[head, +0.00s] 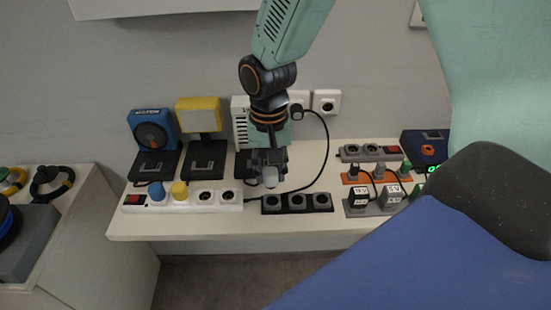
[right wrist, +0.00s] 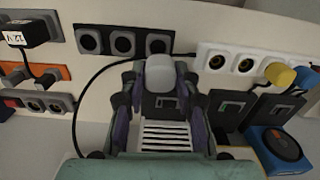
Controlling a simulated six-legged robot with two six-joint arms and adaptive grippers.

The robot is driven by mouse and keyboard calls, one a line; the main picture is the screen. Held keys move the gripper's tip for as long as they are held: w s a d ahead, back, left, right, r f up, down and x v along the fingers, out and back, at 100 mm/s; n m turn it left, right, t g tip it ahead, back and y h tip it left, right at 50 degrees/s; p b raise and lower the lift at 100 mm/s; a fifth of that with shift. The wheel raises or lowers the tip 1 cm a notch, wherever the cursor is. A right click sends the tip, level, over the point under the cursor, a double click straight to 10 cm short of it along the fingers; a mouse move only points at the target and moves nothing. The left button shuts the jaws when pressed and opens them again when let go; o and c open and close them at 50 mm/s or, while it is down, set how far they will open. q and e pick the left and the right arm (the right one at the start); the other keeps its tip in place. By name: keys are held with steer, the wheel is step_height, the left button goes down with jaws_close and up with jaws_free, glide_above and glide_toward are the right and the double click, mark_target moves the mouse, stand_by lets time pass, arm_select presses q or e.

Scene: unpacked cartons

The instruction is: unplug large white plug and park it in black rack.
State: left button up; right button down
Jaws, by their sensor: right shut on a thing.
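My right gripper (head: 268,172) is shut on the large white plug (head: 270,178), above the table near the gap between the white power strip and the black rack. The right wrist view shows the pale plug (right wrist: 160,74) between the fingers of the right gripper (right wrist: 161,88), clear of any socket. The white power strip (head: 238,206) holds a blue and a yellow plug at its left; its two right sockets are empty. The black rack (head: 284,211), with three round empty places, lies right of the strip and also shows in the right wrist view (right wrist: 102,30). My left gripper is out of view.
A black cord (head: 325,150) loops from the wall socket to the strip. A blue device (head: 165,116), a yellow lamp (head: 202,104) and a white slatted device (head: 238,105) stand behind. Grey strip (head: 350,158), orange rack (head: 352,182) and labelled adapters (head: 360,194) are at the right.

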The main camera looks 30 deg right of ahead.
mark_target(271, 184)
steer(key=shift+d+m, duration=0.3)
steer(key=shift+d, duration=0.1)
steer(key=shift+w, duration=0.1)
steer(key=shift+a+f, duration=0.2)
steer(key=shift+a, duration=0.15)
steer(key=f+b, duration=0.2)
steer(key=shift+d+f+b, duration=0.3)
steer(key=shift+d+b, duration=0.05)
steer(key=shift+a+f+b, duration=0.3)
steer(key=shift+f+b, duration=0.65)
steer(key=shift+b, duration=0.1)
steer(key=shift+f+b, duration=0.25)
steer(key=shift+b, duration=0.05)
steer(key=shift+d+f, duration=0.2)
steer(key=shift+f, duration=0.05)
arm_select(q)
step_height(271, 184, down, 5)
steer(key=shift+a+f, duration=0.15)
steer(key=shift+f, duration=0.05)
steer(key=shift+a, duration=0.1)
arm_select(e)
steer(key=shift+a+r, duration=0.1)
steer(key=shift+a, duration=0.05)
